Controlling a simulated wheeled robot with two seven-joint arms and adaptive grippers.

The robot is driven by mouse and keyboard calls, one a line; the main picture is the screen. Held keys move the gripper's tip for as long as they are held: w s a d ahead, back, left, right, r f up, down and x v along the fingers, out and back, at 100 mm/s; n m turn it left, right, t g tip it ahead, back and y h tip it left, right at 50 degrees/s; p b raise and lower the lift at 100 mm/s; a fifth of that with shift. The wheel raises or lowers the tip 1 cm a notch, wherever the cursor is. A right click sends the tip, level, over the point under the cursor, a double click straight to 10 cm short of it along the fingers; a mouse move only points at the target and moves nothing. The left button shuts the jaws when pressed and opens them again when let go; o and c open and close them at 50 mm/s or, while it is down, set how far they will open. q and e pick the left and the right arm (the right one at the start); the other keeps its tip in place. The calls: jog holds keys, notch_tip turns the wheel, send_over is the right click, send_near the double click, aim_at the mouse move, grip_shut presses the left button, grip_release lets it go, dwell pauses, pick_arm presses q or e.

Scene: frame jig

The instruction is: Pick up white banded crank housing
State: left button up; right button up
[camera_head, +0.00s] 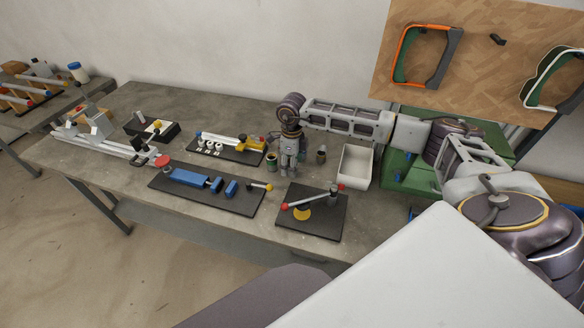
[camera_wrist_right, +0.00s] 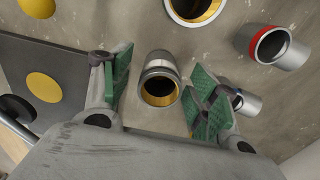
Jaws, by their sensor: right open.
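In the right wrist view several grey metal cylinders with open ends stand on the table. The one between my fingers (camera_wrist_right: 158,66) has a pale band near its rim and a yellow-lined bore; it looks like the white banded crank housing. My right gripper (camera_wrist_right: 162,92) is open, its green pads on either side of this housing with gaps visible. In the head view the right gripper (camera_head: 289,166) points down over the table, hiding what is beneath it. My left gripper is not in view.
A red-banded cylinder (camera_wrist_right: 269,45) and another yellow-lined cylinder (camera_wrist_right: 196,20) stand close by. A further cylinder (camera_wrist_right: 247,103) is partly behind the right finger. The white bin (camera_head: 356,166) is to the right, a black crank board (camera_head: 312,224) in front.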

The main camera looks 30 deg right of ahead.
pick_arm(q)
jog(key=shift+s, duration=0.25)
pick_arm(e)
jog(key=shift+c, duration=0.2)
jog(key=shift+c, duration=1.2)
jog(key=c, duration=0.9)
jog(key=shift+r, duration=0.45)
notch_tip(320, 180, up, 9)
jog(key=shift+r+b, duration=0.1)
jog(key=shift+b, duration=0.25)
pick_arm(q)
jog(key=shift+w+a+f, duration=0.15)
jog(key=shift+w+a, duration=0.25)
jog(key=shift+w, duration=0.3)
